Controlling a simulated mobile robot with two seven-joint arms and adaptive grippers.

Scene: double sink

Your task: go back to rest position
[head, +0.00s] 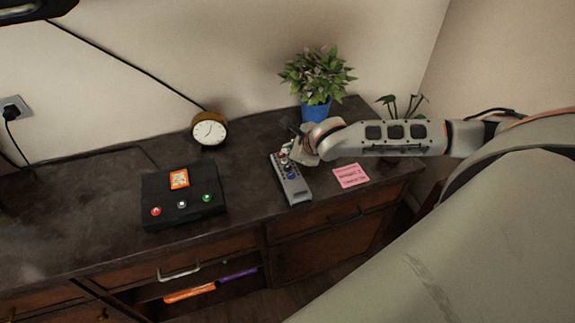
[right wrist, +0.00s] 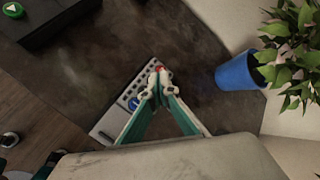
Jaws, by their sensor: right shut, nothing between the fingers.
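My right gripper (head: 289,152) reaches in from the right over the dark cabinet top. It is at the upper end of a grey remote control (head: 291,182). In the right wrist view the gripper's fingertips (right wrist: 157,80) meet above the remote (right wrist: 117,115), near a red button, with nothing seen between them. I cannot tell whether they touch the remote. My left gripper is not in view.
A black box (head: 184,208) with red, white and green buttons stands left of the remote. A round clock (head: 209,131) is behind it. A plant in a blue pot (head: 316,109) stands behind my right gripper. A pink note (head: 351,175) lies right of the remote.

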